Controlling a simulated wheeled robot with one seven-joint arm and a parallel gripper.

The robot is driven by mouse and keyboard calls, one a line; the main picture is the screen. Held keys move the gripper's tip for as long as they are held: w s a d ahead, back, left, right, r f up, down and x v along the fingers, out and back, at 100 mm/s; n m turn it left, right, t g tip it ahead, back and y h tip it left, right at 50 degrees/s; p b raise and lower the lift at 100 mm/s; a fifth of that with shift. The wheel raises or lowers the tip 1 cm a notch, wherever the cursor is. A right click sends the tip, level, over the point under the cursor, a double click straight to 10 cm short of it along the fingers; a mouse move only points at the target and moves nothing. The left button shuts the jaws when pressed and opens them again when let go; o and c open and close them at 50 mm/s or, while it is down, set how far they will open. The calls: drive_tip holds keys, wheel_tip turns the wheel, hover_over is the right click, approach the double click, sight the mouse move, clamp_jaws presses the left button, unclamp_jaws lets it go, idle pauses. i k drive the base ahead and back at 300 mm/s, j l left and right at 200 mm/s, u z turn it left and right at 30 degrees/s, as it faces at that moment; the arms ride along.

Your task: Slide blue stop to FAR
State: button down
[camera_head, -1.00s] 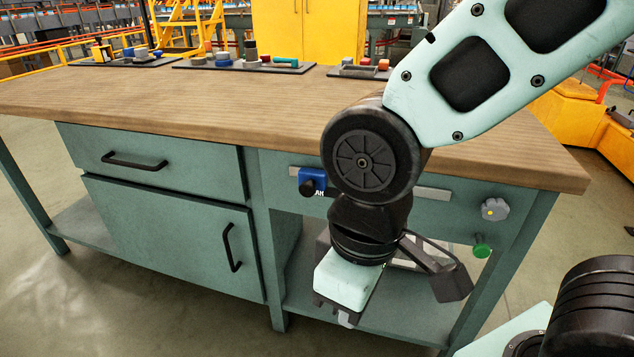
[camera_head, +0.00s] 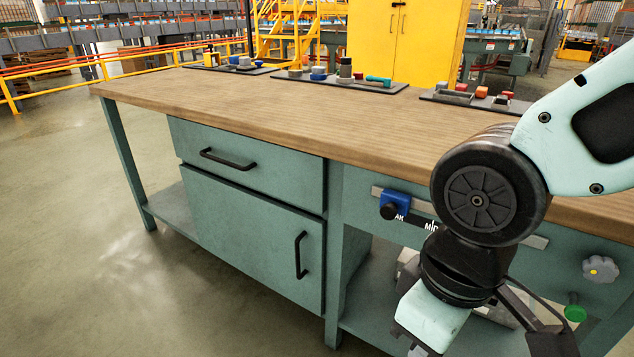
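The blue stop (camera_head: 395,204) with a black knob sits near the left end of a grey metal rail (camera_head: 533,240) on the bench front. Beside it on the right, the letters "AR" show, partly covered by the stop, and part of a "MID" mark shows further right. My arm hides the middle of the rail. My gripper (camera_head: 420,345) hangs low, below and to the right of the stop, apart from it. Its fingers are mostly cut off by the lower edge, so I cannot tell whether it is open or shut.
The wooden-topped bench (camera_head: 300,110) has a drawer handle (camera_head: 240,160) and a door handle (camera_head: 300,255) left of the stop. A grey knob (camera_head: 600,268) and a green knob (camera_head: 575,310) are at right. Open floor (camera_head: 80,260) lies to the left.

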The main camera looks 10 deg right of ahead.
sight(392, 203)
drive_tip(key=k+j+u, duration=0.15)
drive_tip(key=u, duration=0.3)
drive_tip(key=k+j+u, duration=0.2)
drive_tip(key=u, duration=0.3)
drive_tip(key=k+j, duration=0.05)
